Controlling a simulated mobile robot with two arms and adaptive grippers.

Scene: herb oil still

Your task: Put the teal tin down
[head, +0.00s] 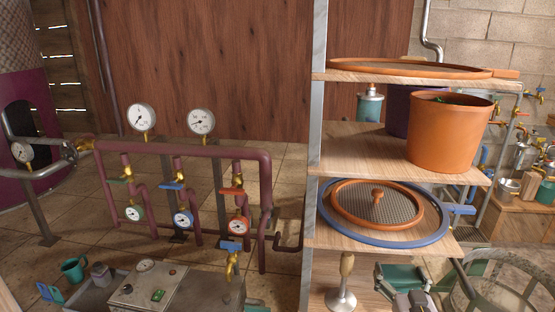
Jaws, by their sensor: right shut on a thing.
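The teal tin (398,274), a dark teal-green body, is at the bottom, just right of the shelf's lower part. My right gripper (408,297) shows at the bottom edge, shut on it; the fingers are partly cut off by the frame. The tin's lower part is hidden, and I cannot tell whether it touches a surface. My left gripper is not in view.
The wooden shelf rack (350,143) holds a teal canister (370,105), an orange pot (450,135) and round sieves (376,206). A wood-handled tool (345,280) stands below. Valve pipes (185,150) and a grey box (165,292) are left.

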